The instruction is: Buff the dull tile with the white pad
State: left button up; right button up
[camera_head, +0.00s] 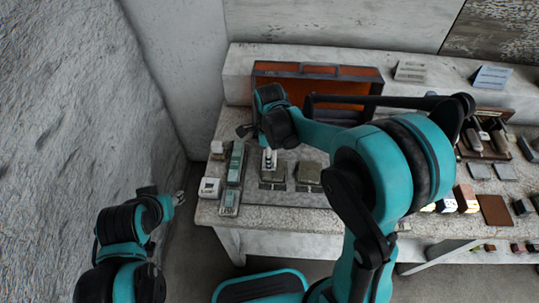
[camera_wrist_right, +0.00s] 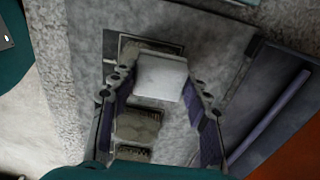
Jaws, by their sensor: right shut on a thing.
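The white pad (camera_wrist_right: 162,76) is a pale block between the fingers of my right gripper (camera_wrist_right: 160,112), which is shut on it. In the head view my right gripper (camera_head: 269,150) is over a dark-framed tile (camera_head: 272,186) on the bench. The pad hides much of that tile in the wrist view; whether they touch I cannot tell. A second dull grey tile (camera_head: 308,175) lies just right of it and shows in the wrist view (camera_wrist_right: 137,125). I cannot tell which tile is the dull one. My left gripper (camera_head: 179,198) is empty, off the bench's left end; its opening is unclear.
An orange-fronted case (camera_head: 277,83) stands behind the tiles. Left of them are a long green-grey tool (camera_head: 235,162) and a white box (camera_head: 209,187). A brown slab (camera_head: 494,210) and several blocks lie to the right. A rough wall (camera_head: 70,100) rises at the left.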

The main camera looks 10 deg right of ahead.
jog(key=shift+f, duration=0.4)
jog(key=shift+w, duration=0.1)
jog(key=shift+w+d+r, duration=0.1)
jog(key=shift+w+d, duration=0.05)
jog(key=shift+w, duration=0.2)
jog(key=shift+w+d+b, duration=0.1)
jog(key=shift+w+b, duration=0.2)
jog(key=shift+w, duration=0.1)
jog(key=shift+s+a+f, duration=0.1)
jog(key=shift+s+a, duration=0.15)
jog(key=shift+s, duration=0.65)
jog(key=shift+s+a+f, duration=0.1)
jog(key=shift+s+a, duration=0.15)
jog(key=shift+s, duration=0.6)
jog(key=shift+w+d+r, duration=0.1)
jog(key=shift+w+d, duration=0.2)
jog(key=shift+w, duration=0.6)
jog(key=shift+w+d, duration=0.25)
jog(key=shift+w, duration=0.65)
jog(key=shift+s, duration=0.1)
